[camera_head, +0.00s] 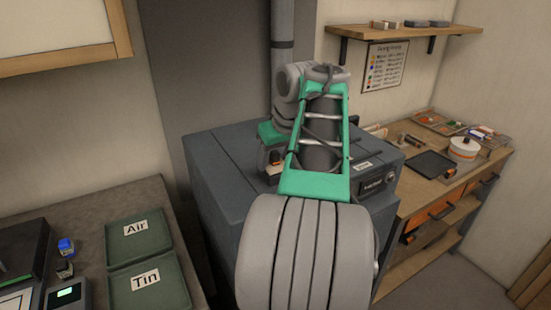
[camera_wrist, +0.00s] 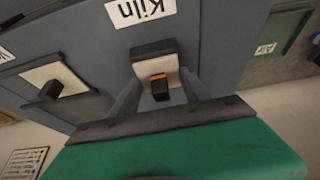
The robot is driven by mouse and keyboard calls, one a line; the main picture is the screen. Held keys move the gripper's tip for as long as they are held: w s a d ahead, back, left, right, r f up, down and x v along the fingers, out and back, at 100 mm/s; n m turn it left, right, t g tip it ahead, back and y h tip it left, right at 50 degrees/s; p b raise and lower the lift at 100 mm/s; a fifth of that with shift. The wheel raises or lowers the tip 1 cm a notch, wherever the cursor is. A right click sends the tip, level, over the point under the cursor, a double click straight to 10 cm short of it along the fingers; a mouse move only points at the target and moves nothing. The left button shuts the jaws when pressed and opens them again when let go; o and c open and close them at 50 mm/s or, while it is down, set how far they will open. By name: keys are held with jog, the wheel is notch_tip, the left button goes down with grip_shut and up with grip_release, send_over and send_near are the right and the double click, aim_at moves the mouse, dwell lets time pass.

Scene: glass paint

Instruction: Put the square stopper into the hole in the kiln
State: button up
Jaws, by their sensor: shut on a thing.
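The kiln (camera_head: 225,185) is a large dark grey box in the middle of the head view. Its grey surface (camera_wrist: 90,35) and "Kiln" label (camera_wrist: 140,8) fill much of the wrist view. My gripper (camera_wrist: 160,88) is shut on the stopper (camera_wrist: 160,92), whose black end with an orange band shows between the fingers. A pale plate with a dark block (camera_wrist: 153,47) lies just beyond it. Another pale plate with a dark square part (camera_wrist: 52,88) is to the left. In the head view my gripper (camera_head: 273,160) is over the kiln top. I cannot tell whether the stopper sits in a hole.
Green trays marked Air (camera_head: 135,228) and Tin (camera_head: 148,285) lie on the counter at left. A wooden bench (camera_head: 425,185) with a dark tray (camera_head: 430,164) and a white pot (camera_head: 463,149) stands at right. My arm hides part of the kiln.

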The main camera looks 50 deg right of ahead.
jog(key=shift+s+f, duration=0.15)
jog(key=shift+f, duration=0.25)
jog(key=o, duration=1.1)
jog(key=shift+c, duration=0.2)
jog(key=o, duration=0.4)
jog(key=shift+f, duration=0.2)
notch_tip(320, 180, up, 6)
jog(key=p, duration=0.5)
jog(key=shift+r+p, duration=0.3)
jog(key=shift+r, duration=0.6)
